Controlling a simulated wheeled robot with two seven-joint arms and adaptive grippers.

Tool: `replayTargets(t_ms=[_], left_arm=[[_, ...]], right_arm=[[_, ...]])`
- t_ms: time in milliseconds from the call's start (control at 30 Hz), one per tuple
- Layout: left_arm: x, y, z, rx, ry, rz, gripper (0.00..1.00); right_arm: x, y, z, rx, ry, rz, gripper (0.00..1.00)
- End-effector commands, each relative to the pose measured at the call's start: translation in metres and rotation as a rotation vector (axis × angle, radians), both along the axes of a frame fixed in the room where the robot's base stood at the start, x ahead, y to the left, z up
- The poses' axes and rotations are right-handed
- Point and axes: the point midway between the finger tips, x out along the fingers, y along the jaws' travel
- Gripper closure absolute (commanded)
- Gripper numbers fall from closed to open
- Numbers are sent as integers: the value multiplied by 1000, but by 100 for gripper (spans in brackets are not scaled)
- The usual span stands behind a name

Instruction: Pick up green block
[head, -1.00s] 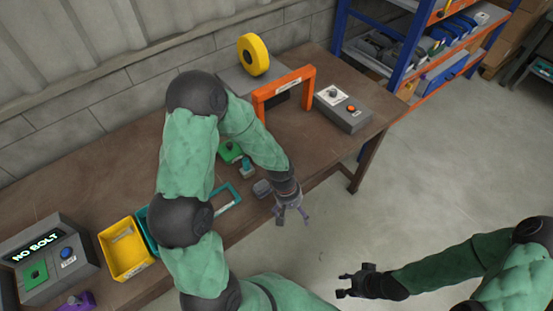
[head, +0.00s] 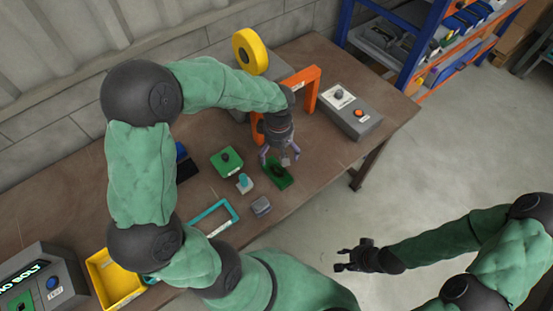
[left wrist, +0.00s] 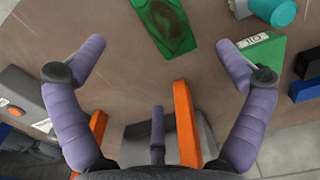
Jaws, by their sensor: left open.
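A green block (head: 278,174) with a dark oval mark lies flat on the brown workbench (head: 320,165). It also shows at the top of the left wrist view (left wrist: 166,25). A second green block (head: 227,162), with a dark knob on top, sits to its left; in the left wrist view its labelled side (left wrist: 262,52) shows by the right finger. My left gripper (head: 280,157) is open and empty above the bench, close to the first block, with its fingers apart. My right gripper (head: 343,260) is open and empty, away from the bench over the floor.
An orange arch (head: 312,88) stands just behind my left gripper, with a grey control box (head: 348,112) to its right. A small teal-topped piece (head: 244,183), a grey block (head: 261,206), a teal frame (head: 213,216) and a yellow bin (head: 115,280) lie to the left.

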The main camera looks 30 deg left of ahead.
Motion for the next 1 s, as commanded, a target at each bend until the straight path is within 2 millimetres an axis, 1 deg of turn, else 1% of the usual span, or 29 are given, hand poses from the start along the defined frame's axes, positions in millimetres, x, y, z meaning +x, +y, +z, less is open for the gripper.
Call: replayTargets(t_ms=[200, 300, 400, 567, 633, 900, 1000], left_arm=[[-1, 0, -32, -1, 5, 0, 0], [-1, -1, -45, -1, 4, 1, 0], [-1, -1, -53, -1, 4, 0, 0], [-1, -1, -58, -1, 1, -1, 0], [-1, -2, -64, -1, 3, -1, 0], [-3, -6, -101, -1, 4, 0, 0], [-2, -6, -107, -1, 1, 0, 0]], right_arm=[[-1, 0, -8, 0, 1, -1, 60], [-1, 0, -10, 0, 1, -1, 60], [-1, 0, -11, 0, 1, -1, 60], [-1, 0, -12, 0, 1, -1, 60], [-1, 0, -14, 0, 1, -1, 60], [0, 0, -24, 0, 1, -1, 60], [0, 0, -25, 0, 1, -1, 60]])
